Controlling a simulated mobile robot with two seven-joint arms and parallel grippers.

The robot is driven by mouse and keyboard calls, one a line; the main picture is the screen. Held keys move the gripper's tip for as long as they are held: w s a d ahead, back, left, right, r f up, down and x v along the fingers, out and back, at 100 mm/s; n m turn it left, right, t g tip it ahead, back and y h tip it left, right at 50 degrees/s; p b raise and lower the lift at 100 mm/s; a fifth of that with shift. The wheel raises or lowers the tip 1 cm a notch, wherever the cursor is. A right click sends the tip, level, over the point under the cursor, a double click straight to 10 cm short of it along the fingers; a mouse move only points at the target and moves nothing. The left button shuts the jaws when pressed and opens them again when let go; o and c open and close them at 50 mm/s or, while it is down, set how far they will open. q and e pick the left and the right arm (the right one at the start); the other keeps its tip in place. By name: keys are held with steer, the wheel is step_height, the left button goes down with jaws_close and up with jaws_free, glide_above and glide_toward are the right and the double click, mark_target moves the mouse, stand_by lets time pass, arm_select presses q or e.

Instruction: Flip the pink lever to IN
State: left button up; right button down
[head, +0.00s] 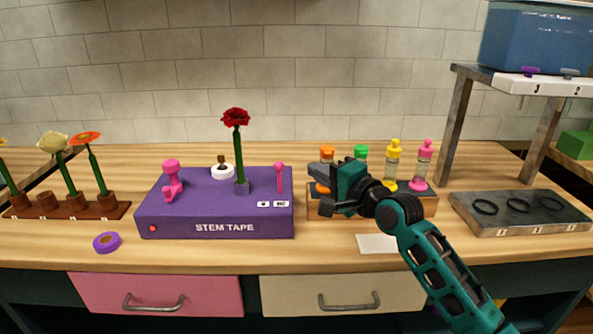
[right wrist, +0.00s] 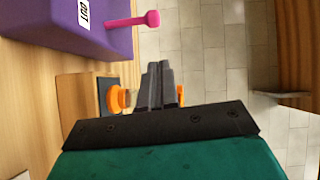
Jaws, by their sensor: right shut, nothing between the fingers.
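The pink lever (head: 280,176) stands upright, with a round knob on top, at the right side of the purple STEM TAPE box (head: 180,212). Two small white labels (head: 272,204) are on the box below it. In the right wrist view the lever (right wrist: 132,20) sticks out from the purple box (right wrist: 70,22), near a label reading OUT (right wrist: 84,12). My right gripper (head: 328,208) is shut and empty, to the right of the box and in front of the bottle rack. In its wrist view the fingertips (right wrist: 158,68) are together, apart from the lever. My left gripper is not in view.
A rack (head: 425,205) with orange, green, yellow and pink-topped bottles stands behind my right gripper. A red flower (head: 236,118) stands in the box's holder, left of the lever. A purple tape roll (head: 107,242) and a white card (head: 377,244) lie on the counter.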

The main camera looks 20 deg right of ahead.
mark_target(279, 179)
steer(key=shift+w+a+f, duration=0.1)
steer(key=shift+w+a, duration=0.6)
steer(key=shift+a, duration=0.35)
steer(key=shift+w+a+f, duration=0.1)
steer(key=shift+w+a, duration=0.6)
steer(key=shift+a, duration=0.3)
steer(key=shift+w, duration=0.1)
